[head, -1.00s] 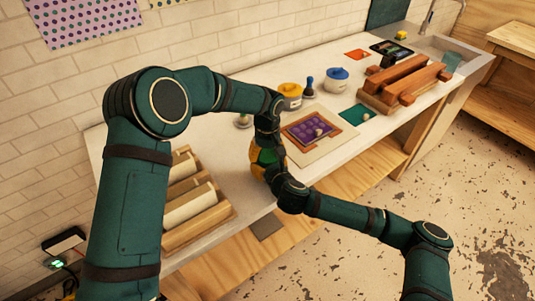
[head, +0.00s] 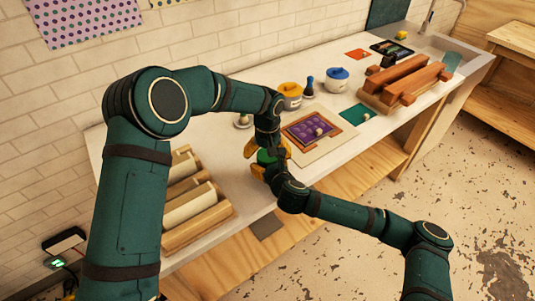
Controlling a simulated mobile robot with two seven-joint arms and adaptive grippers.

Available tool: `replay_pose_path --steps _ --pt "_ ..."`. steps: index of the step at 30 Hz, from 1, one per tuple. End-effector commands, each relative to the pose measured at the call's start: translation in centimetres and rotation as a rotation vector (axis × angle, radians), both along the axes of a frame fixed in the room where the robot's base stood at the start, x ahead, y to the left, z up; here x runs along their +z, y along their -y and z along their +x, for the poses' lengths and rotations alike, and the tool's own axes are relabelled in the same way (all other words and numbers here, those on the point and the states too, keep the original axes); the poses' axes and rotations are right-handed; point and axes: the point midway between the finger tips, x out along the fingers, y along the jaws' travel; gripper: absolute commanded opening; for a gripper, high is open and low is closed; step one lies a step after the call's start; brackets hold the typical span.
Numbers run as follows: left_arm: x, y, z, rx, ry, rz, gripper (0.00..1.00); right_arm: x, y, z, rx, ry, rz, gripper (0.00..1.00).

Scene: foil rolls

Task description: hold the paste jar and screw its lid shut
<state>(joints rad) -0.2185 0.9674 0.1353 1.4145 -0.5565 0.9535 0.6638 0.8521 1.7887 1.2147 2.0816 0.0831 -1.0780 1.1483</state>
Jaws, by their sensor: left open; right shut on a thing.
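A small green thing (head: 266,156), which I take for the paste jar with its lid, is above the near edge of the counter. It is mostly hidden by my grippers, so I cannot tell lid from body or how the lid sits. My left gripper (head: 267,149) comes down from above with its yellow fingers spread apart on either side of the green thing; it is open. My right gripper (head: 258,170) comes from the front right, low down, and is shut on the jar.
A wooden rack with pale rolls (head: 188,205) stands left on the counter. A purple tray (head: 308,129) lies close right of the grippers. A yellow pot (head: 290,93), a blue-lidded pot (head: 337,80) and a wooden roller stand (head: 405,82) are farther back.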

Motion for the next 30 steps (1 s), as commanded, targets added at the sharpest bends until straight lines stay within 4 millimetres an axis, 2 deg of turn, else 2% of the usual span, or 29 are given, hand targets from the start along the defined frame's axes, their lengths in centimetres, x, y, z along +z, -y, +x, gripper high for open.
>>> replay_pose_path --steps 5,15,23,24,30 --pt "0.6 0.0 0.0 0.000 0.001 -0.001 0.95 -0.1 0.0 0.0 -0.001 -0.002 -0.001 0.00" --pt "4.3 0.0 0.0 0.001 0.001 -0.001 0.95 -0.1 0.0 0.0 -0.001 -0.002 -0.001 0.00" --pt "4.5 0.0 0.0 0.000 0.000 0.000 0.95 -0.1 0.0 0.0 0.000 -0.002 -0.001 0.00" --pt "4.5 0.0 0.0 0.000 0.000 0.000 0.99 -0.1 0.0 0.0 0.000 -0.002 -0.001 0.00" --pt "4.3 0.1 -0.3 0.054 -0.017 0.010 0.99 -0.1 0.0 0.0 0.000 -0.002 -0.001 0.00"
